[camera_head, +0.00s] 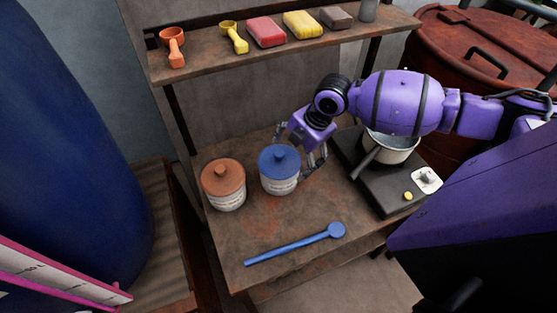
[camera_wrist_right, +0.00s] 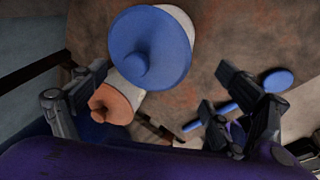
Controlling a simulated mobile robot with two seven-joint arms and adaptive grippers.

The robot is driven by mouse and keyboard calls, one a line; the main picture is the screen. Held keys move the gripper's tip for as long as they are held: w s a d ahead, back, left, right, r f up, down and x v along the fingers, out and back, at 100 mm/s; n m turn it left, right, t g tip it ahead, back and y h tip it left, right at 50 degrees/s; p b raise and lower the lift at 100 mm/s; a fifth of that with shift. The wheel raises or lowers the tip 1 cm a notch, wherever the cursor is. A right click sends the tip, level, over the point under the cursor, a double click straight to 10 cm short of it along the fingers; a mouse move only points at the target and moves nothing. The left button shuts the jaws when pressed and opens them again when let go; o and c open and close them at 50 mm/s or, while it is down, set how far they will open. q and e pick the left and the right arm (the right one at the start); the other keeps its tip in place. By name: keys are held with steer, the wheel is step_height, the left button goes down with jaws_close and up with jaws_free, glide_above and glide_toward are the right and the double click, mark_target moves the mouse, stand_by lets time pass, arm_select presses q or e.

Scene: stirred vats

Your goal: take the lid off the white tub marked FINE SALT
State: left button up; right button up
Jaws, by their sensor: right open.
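Two white tubs with knobbed lids stand on the brown table, and their labels are too small to read, so I cannot tell which is marked FINE SALT. One tub (camera_head: 229,203) has an orange-brown lid (camera_head: 222,176); the other tub (camera_head: 280,185) has a blue lid (camera_head: 279,160). Both lids are on. My right gripper (camera_head: 299,152) is open, close behind and right of the blue-lidded tub. In the wrist view the blue lid (camera_wrist_right: 150,48) lies ahead of the open right gripper (camera_wrist_right: 162,75), and the orange-brown lid (camera_wrist_right: 112,104) is farther off. My left gripper is out of view.
A blue ladle (camera_head: 300,243) lies at the table's front. A pot (camera_head: 391,150) stands on a dark hotplate (camera_head: 378,182) at the right, under my right arm. A shelf (camera_head: 205,60) with scoops and sponges runs above the back.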

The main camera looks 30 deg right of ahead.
mark_target(283, 164)
steer(key=x, duration=0.4)
steer(key=shift+w+a, duration=0.15)
steer(key=shift+a, duration=0.05)
steer(key=c, duration=1.1)
